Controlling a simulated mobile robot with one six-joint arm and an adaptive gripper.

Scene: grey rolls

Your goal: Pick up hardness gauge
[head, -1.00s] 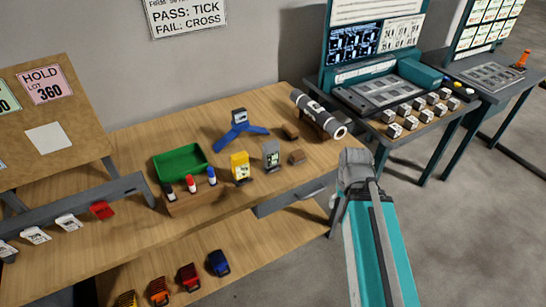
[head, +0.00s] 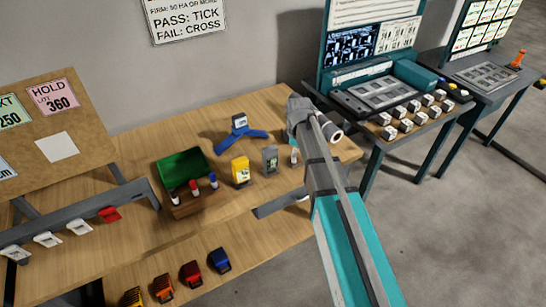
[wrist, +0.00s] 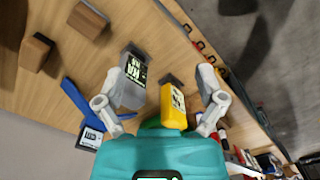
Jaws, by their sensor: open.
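Three small devices with displays stand on the wooden bench, and I cannot tell for certain which is the hardness gauge. A grey one (head: 270,160) stands beside a yellow one (head: 240,172), and a blue one with spread arms (head: 240,134) is behind them. In the wrist view the grey device (wrist: 133,72) is by my left finger, the yellow device (wrist: 173,108) lies between the fingers, and the blue device (wrist: 90,136) is at lower left. My gripper (wrist: 163,88) is open and empty above the bench.
A green tray (head: 182,166) and a wooden marker holder (head: 190,207) stand left of the devices. Brown blocks (wrist: 36,50) lie near the grey device. A teal station (head: 375,100) is at the right. Bare bench lies front left.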

